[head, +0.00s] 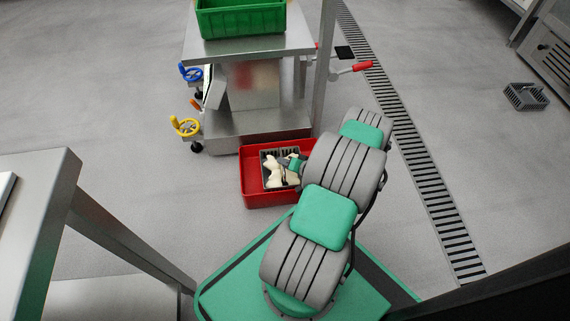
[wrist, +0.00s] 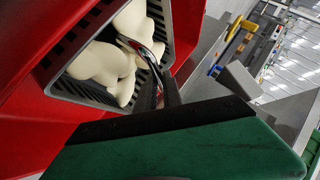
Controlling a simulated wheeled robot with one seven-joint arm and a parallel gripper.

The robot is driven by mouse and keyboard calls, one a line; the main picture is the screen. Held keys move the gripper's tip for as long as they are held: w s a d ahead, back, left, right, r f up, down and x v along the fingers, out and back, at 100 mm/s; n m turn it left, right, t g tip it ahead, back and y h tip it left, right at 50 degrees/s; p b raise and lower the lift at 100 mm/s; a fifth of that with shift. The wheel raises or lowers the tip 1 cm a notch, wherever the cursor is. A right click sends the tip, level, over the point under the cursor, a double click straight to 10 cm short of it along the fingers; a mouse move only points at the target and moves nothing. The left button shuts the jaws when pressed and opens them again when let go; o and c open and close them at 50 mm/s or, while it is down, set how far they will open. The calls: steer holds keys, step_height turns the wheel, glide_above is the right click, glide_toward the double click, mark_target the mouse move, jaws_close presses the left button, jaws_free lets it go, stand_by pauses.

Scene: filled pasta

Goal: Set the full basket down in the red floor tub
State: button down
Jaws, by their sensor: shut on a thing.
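The dark slatted basket (head: 266,157) holds several pale cream pieces of pasta (head: 275,173). In the head view it appears within the outline of the red floor tub (head: 255,198). In the wrist view the basket (wrist: 60,84) is tilted in the picture and the red tub (wrist: 30,120) surrounds it. I cannot tell whether the basket rests on the tub's bottom. My gripper (head: 296,165) is at the basket's right side, partly hidden by my arm. In the wrist view it is shut on the basket's curved metal handle (wrist: 150,60).
A steel machine (head: 250,90) with a green crate (head: 240,20), a blue handwheel (head: 190,73) and a yellow handwheel (head: 185,126) stands just behind the tub. Another basket (head: 525,97) lies on the floor at the right. A drain grate (head: 420,180) runs along the floor. Floor left of the tub is clear.

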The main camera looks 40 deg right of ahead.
steer(key=shift+d, duration=0.1)
steer(key=c, duration=1.5)
jaws_free()
